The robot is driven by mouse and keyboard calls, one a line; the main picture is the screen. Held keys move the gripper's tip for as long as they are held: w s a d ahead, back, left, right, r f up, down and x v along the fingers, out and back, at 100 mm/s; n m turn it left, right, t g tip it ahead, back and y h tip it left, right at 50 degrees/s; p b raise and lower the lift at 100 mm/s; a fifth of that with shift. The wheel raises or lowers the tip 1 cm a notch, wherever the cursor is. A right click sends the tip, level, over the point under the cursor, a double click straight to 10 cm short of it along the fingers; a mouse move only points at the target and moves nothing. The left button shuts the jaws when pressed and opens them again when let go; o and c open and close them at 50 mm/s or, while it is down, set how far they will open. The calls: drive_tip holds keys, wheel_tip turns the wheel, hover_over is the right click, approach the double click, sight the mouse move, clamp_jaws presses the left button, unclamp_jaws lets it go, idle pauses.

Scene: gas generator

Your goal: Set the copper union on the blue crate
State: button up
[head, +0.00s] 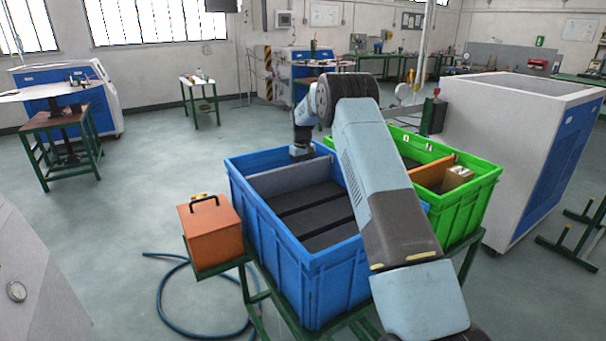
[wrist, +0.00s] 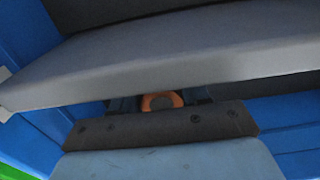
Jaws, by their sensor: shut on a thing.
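The blue crate (head: 325,290) stands on a green-framed stand in the head view, with a grey divider (head: 290,177) across its far part. My gripper (head: 301,153) is at the crate's far side, beyond the divider. In the wrist view my gripper (wrist: 161,103) is shut on the copper union (wrist: 161,102), an orange ring showing between the dark fingers. The grey divider (wrist: 180,55) crosses the wrist view close by and hides part of the scene. The union does not show in the head view. I cannot tell whether it touches the crate.
A green crate (head: 465,212) with an orange divider and a small tan box (head: 457,177) stands at the right. An orange box (head: 210,232) with a handle sits at the left. A blue hose lies on the floor. My arm covers part of both crates.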

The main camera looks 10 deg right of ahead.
drive_tip(key=shift+f, duration=0.6)
drive_tip(key=o, duration=1.2)
